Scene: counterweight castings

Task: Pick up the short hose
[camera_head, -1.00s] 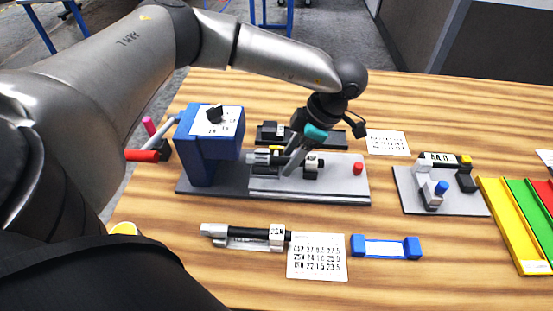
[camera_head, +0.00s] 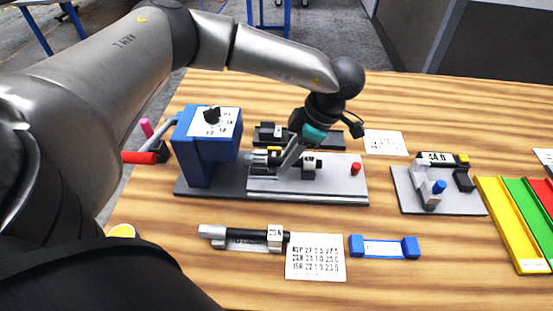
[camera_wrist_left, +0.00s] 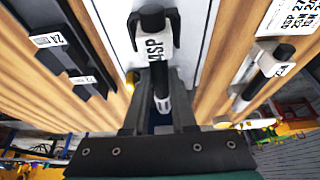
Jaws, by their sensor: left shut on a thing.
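The short hose, a dark tube with a white 4SP tag (camera_head: 308,163), lies on the grey bed of the blue press. In the left wrist view, the short hose (camera_wrist_left: 158,72) runs between my fingers, its silver end toward my palm and its far end in a black forked holder (camera_wrist_left: 152,30). My left gripper (camera_head: 289,160) is shut on the hose between its silver end and its tag. The fingers hide part of it in the head view. I cannot tell whether it is clear of its holder. My right gripper is not in view.
The blue press (camera_head: 205,150) stands left of the hose, with a red-tipped handle (camera_head: 140,157). Another tagged hose (camera_head: 246,235), a printed card (camera_head: 315,258) and a blue holder (camera_head: 385,248) lie in front. A grey gauge plate (camera_head: 410,200) and coloured trays (camera_head: 510,230) are right.

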